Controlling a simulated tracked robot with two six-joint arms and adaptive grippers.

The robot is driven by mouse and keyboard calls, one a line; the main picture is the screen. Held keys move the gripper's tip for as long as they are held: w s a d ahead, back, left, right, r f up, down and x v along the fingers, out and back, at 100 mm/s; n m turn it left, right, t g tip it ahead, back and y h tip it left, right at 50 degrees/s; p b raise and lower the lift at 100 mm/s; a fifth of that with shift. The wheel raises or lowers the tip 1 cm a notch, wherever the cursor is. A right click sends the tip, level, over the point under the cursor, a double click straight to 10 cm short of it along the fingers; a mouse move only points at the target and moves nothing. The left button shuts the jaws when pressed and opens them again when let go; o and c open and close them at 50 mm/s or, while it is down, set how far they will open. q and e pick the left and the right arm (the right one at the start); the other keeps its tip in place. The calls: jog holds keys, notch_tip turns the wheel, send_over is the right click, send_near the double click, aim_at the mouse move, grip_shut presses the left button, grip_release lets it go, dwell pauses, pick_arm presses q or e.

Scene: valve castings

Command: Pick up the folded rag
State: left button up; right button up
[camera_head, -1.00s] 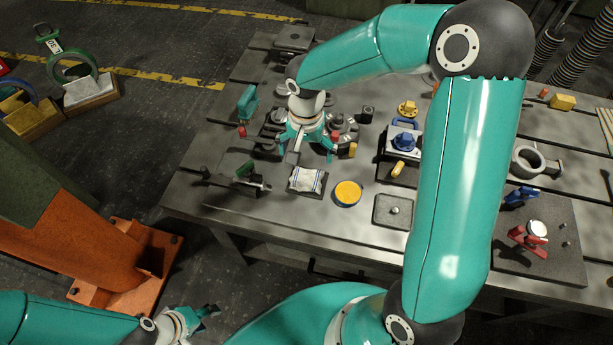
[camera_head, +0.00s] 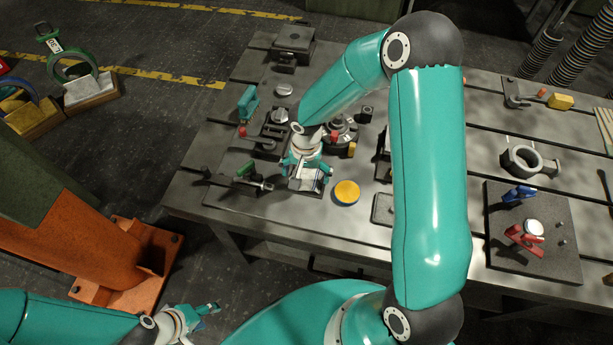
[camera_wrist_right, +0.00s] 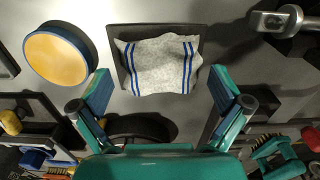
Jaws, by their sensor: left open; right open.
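The folded rag (camera_wrist_right: 160,65) is pale grey-white with blue stripes. It lies on a dark square tray (camera_wrist_right: 128,75) on the metal table, and in the head view the rag (camera_head: 306,180) is partly covered by my right gripper. My right gripper (camera_head: 307,172) is open above the rag. In the right wrist view its two fingers (camera_wrist_right: 160,90) stand either side of the rag's near edge, apart from it, with nothing between them but the rag beyond. My left gripper (camera_head: 208,318) is open and empty at the lower left, away from the table.
A round yellow-topped tin (camera_head: 346,192) sits right of the tray; it shows in the wrist view (camera_wrist_right: 60,58) too. Valve castings (camera_head: 340,135) are behind. The table's front edge is near.

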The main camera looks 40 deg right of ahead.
aim_at(306, 176)
jog(key=shift+c, duration=0.2)
jog(key=c, duration=1.2)
jog(key=shift+o, duration=0.2)
jog(key=shift+r, duration=0.1)
notch_tip(306, 176, up, 20)
jog(key=shift+w, duration=0.1)
